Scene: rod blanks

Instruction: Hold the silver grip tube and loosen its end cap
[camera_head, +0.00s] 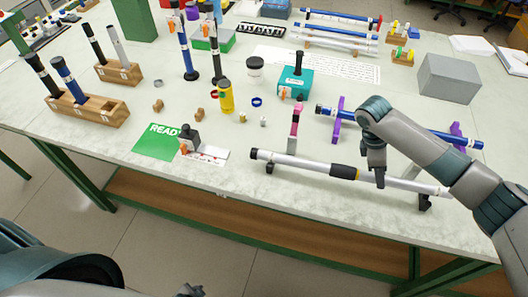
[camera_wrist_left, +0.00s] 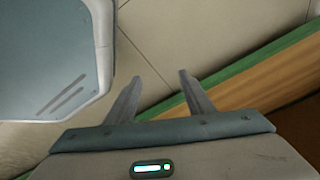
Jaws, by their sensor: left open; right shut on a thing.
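The silver grip tube (camera_head: 310,166) lies level across two dark stands near the table's front edge. It has a black grip sleeve (camera_head: 344,172) near its middle. My right gripper (camera_head: 379,179) comes down from above and is shut on the tube just right of the sleeve. My left gripper (camera_wrist_left: 160,77) is open and empty over the floor in the left wrist view, in front of the table. Only a small part of it shows at the bottom of the head view.
A blue rod (camera_head: 420,133) on purple stands lies behind the tube. A pink-topped upright (camera_head: 295,122) stands close behind its left part.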

